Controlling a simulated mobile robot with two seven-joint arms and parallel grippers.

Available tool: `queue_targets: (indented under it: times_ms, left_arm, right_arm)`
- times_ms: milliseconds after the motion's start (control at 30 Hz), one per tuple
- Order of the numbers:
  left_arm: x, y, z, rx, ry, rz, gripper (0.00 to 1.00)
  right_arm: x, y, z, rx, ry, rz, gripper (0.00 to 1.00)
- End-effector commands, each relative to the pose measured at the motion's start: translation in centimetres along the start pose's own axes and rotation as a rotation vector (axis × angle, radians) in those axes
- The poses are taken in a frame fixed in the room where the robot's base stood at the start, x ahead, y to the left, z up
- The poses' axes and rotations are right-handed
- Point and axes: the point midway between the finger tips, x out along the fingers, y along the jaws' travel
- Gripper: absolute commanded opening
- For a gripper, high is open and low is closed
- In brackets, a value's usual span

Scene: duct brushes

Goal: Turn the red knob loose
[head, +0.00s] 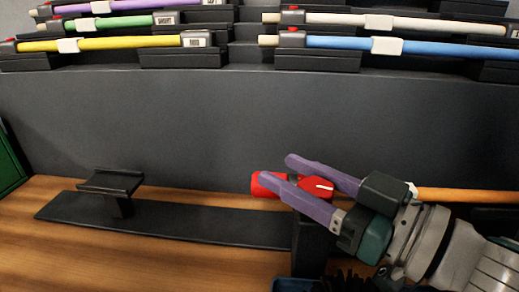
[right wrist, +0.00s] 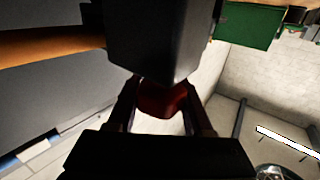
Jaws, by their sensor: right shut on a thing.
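The red knob (head: 318,187), with a white mark on it, sits between the purple fingers of my right gripper (head: 279,171) in the head view. The gripper is shut on it. In the right wrist view the dark red knob (right wrist: 160,100) shows between the two fingers, under a black block. An orange-brown rod (head: 465,195) runs right from behind the gripper; it also shows in the right wrist view (right wrist: 45,42). My gripper hides much of the knob and the rod's near end. My left gripper is not in view.
A black stand (head: 110,184) rises from a black base plate (head: 180,222) on the wooden table. A black post (head: 309,247) stands below the gripper. A blue bin's edge (head: 287,285) and dark bristles show at the bottom. Coloured rods (head: 120,43) lie on stepped racks behind.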

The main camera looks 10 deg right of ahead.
Motion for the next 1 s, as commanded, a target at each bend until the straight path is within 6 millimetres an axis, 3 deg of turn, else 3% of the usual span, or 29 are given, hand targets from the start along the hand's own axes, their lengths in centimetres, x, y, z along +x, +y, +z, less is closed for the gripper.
queue_targets:
  times_ms: [300, 667, 700, 933, 1000]
  left_arm:
    - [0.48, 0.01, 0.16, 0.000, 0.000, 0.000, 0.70]
    - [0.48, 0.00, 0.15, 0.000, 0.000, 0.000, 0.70]
    - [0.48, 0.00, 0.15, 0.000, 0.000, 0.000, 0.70]
    - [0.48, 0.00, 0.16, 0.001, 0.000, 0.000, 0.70]
    - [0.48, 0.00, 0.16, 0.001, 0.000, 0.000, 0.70]
  right_arm:
    - [-0.01, -0.65, 0.11, -0.006, 0.000, -0.226, 0.00]
    - [-0.12, -0.83, 0.02, 0.000, -0.001, -0.260, 0.00]
    - [-0.12, -0.83, 0.02, 0.000, -0.001, -0.260, 0.53]
    - [-0.11, -0.81, 0.01, 0.000, -0.001, -0.258, 0.79]
    - [-0.11, -0.80, 0.01, 0.000, -0.001, -0.258, 0.80]
